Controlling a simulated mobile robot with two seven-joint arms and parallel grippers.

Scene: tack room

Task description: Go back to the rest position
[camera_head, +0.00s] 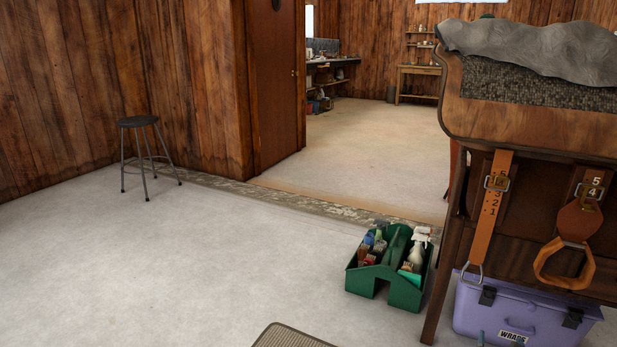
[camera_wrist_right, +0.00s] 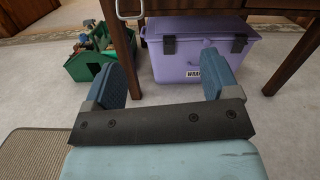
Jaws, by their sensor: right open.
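My right gripper (camera_wrist_right: 166,78) is open and empty in the right wrist view, its two blue finger pads wide apart. In the head view only small tips of it seem to show at the bottom edge, in front of the purple box (camera_head: 525,312). The box also shows beyond the fingers in the wrist view (camera_wrist_right: 190,62). Nothing is between the fingers. My left gripper is in neither view.
A wooden saddle rack (camera_head: 530,128) with hanging straps stands at the right, its legs close to my right gripper. A green tote (camera_head: 392,296) with bottles and brushes stands left of it. A mat (camera_head: 290,337) lies at the bottom. A stool (camera_head: 146,122) stands left; the left floor is clear.

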